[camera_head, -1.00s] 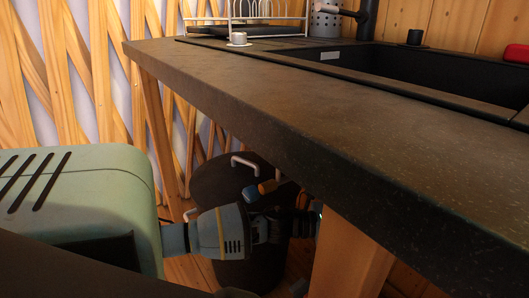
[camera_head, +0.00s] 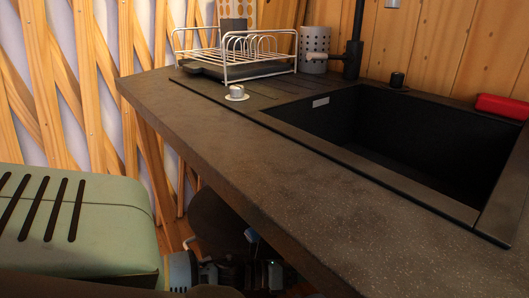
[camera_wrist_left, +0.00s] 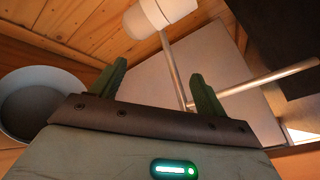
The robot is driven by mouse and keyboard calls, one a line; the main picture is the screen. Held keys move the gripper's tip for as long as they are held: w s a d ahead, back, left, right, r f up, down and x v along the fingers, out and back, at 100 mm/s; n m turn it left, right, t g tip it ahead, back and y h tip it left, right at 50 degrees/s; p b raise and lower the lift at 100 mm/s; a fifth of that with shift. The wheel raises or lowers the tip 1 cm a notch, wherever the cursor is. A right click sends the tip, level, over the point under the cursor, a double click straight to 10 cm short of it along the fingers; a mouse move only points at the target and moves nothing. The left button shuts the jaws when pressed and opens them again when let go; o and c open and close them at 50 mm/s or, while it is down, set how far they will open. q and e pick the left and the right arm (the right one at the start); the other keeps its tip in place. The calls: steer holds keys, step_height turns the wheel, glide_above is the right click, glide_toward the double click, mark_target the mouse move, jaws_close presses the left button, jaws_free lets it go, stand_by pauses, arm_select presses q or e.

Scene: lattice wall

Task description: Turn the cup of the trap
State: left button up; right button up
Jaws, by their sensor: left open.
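In the left wrist view, the trap's cup (camera_wrist_left: 150,17) is a pale, rounded cylinder at the top edge, partly cut off. A thin grey pipe runs from it down the picture and meets another pipe (camera_wrist_left: 255,80) coming from the right. My left gripper (camera_wrist_left: 158,70) shows two green fingers spread apart with nothing held between them. The cup lies beyond the fingertips, apart from them. In the head view my left arm reaches under the counter (camera_head: 230,150), and the fingers are hidden there. The trap is hidden in that view. My right gripper is not in view.
A black sink (camera_head: 370,130) is set in the counter, with a wire dish rack (camera_head: 240,55) at the back. A black bin (camera_head: 212,222) stands below the counter's left end. A grey bowl-like container (camera_wrist_left: 40,100) is left of the fingers in the wrist view.

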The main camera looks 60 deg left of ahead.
arm_select(q)
steer(key=s+d+r+n+g+y+p, duration=0.1)
steer(key=s+d+n+p, duration=0.1)
steer(key=s+n+p, duration=0.4)
steer(key=s+d+r+n+g+y+p, duration=0.1)
steer(key=s+d+n+y+p, duration=0.1)
steer(key=s+n+p, duration=0.4)
steer(key=shift+s+d+r+p, duration=0.3)
steer(key=shift+s+d+r, duration=0.05)
steer(key=shift+s+d, duration=0.4)
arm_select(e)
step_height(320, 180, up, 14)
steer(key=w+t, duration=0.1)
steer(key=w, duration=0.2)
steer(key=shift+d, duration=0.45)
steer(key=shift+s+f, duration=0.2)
